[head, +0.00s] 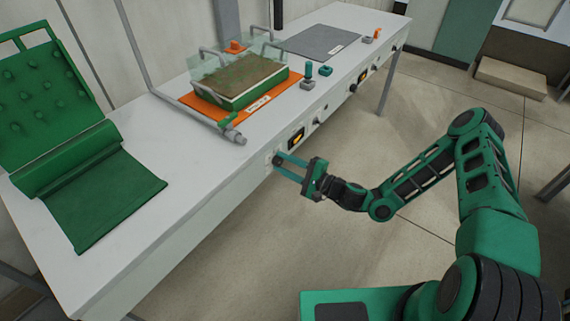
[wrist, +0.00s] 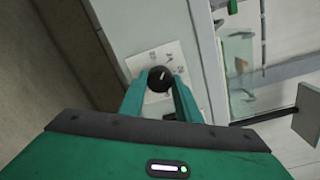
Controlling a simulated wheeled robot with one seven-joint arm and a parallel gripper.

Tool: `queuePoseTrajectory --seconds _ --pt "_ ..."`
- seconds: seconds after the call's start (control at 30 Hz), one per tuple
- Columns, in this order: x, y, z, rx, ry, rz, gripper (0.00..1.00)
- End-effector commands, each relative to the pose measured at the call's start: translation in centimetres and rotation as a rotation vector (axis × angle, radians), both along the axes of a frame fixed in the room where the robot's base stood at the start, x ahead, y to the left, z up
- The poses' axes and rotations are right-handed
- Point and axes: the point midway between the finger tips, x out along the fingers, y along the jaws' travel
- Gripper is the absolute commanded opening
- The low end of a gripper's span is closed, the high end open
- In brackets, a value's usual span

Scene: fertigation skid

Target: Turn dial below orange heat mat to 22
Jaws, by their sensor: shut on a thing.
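The orange heat mat (head: 206,113) lies on the white bench with a green tray of brown substrate (head: 250,84) on it. The dial (head: 277,160) is a black round knob on the bench's front panel, below the mat. In the wrist view the dial (wrist: 159,79) shows a light pointer line on a white scale plate (wrist: 142,62); its numbers are too small to read. My gripper (head: 281,160) is shut on the dial, with one teal finger on each side. The wrist view shows the gripper (wrist: 160,88) around the knob too. A lit amber display (head: 296,137) sits right of the dial.
A grey pipe frame (head: 190,118) borders the mat. A grey mat (head: 317,41) lies further back, with more controls (head: 358,82) on the panel below. The floor before the bench is clear.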

Motion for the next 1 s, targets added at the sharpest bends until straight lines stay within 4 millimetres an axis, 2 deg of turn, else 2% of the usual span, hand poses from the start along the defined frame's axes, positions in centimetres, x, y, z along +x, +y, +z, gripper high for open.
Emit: queuePoseTrajectory --seconds 0.6,1.0 --pt "-0.23 0.33 0.03 -0.330 -0.423 0.006 0.08" --pt "-0.30 0.34 -0.02 -0.431 -0.554 0.007 0.08"
